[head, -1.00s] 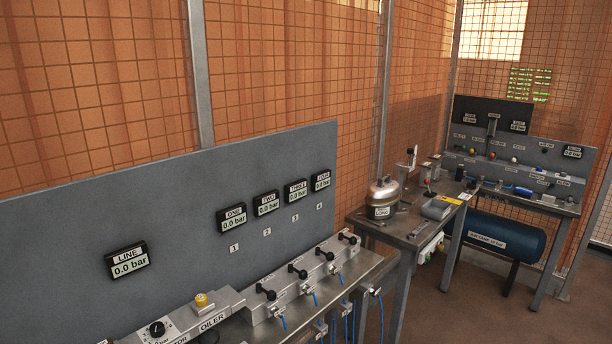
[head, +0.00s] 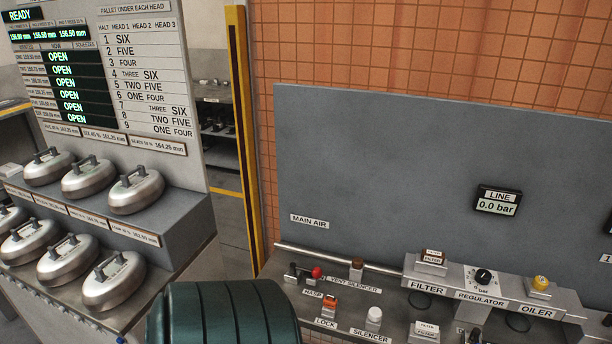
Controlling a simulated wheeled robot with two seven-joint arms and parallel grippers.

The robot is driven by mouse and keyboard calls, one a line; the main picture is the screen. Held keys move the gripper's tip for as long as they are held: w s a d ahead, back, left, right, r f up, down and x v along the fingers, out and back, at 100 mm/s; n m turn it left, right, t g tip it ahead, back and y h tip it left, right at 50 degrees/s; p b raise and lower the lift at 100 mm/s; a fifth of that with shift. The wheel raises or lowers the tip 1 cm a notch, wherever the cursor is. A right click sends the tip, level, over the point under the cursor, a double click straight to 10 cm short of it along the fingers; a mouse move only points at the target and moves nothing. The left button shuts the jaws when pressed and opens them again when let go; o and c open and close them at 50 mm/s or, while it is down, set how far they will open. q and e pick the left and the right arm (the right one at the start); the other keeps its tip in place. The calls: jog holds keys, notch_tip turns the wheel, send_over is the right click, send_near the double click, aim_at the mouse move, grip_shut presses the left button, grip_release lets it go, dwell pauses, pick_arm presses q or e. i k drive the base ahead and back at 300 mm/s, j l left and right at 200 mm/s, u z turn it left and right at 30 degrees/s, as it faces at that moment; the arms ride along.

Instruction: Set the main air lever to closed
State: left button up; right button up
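The main air lever (head: 315,272) has a red knob and lies low along the bench, below the MAIN AIR label (head: 310,221) on the grey panel. Its knob points to the right of a dark fitting near the pipe. Whether this is open or closed cannot be read. An orange lock (head: 330,301) stands just in front, by the HASP and LOCK labels. The LINE gauge (head: 497,201) reads 0.0 bar. Neither gripper is in view.
The filter (head: 431,262), regulator (head: 483,280) and oiler (head: 540,287) stand right of the lever. A white silencer (head: 374,318) is in front.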

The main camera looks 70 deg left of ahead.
aim_at(316, 273)
jog(key=k+l+u, duration=0.1)
jog(key=u, duration=2.05)
